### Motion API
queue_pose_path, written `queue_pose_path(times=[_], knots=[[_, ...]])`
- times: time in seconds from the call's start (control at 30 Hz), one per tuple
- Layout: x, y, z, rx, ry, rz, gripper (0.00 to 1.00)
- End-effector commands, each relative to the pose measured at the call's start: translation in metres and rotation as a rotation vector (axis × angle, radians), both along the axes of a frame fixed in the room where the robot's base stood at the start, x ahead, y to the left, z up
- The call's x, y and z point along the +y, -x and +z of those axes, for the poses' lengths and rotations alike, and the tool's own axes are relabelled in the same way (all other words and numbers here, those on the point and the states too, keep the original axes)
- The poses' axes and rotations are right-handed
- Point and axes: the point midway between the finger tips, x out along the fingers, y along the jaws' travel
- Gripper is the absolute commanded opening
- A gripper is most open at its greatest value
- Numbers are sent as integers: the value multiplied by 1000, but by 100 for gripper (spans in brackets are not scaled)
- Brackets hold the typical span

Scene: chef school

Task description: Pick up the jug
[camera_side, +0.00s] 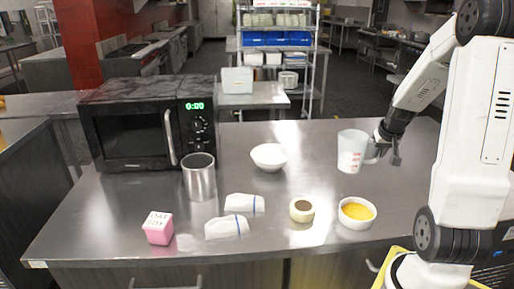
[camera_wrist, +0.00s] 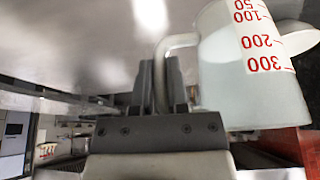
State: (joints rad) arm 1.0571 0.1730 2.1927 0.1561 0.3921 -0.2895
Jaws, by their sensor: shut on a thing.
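The jug (camera_side: 351,151) is a translucent white measuring jug with red markings, towards the right side of the steel counter in the side view. In the wrist view the jug (camera_wrist: 245,70) fills the upper right, with red numbers on its wall. My gripper (camera_side: 385,150) is at the jug's right side, at its handle. In the wrist view my gripper (camera_wrist: 165,85) has its dark fingers shut on the handle. The jug looks roughly upright in the side view. I cannot tell for sure whether its base touches the counter.
A white bowl (camera_side: 269,157) stands left of the jug. In front are a bowl of yellow liquid (camera_side: 357,212), a small round pot (camera_side: 302,209) and folded white cloths (camera_side: 227,227). Further left are a steel cylinder (camera_side: 199,178), a pink box (camera_side: 158,228) and a black microwave (camera_side: 135,130).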

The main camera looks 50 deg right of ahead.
Motion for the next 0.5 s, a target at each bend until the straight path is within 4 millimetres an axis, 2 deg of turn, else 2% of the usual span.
queue_pose_path(times=[0.5], knots=[[6,6,4,-2,1,-2,0]])
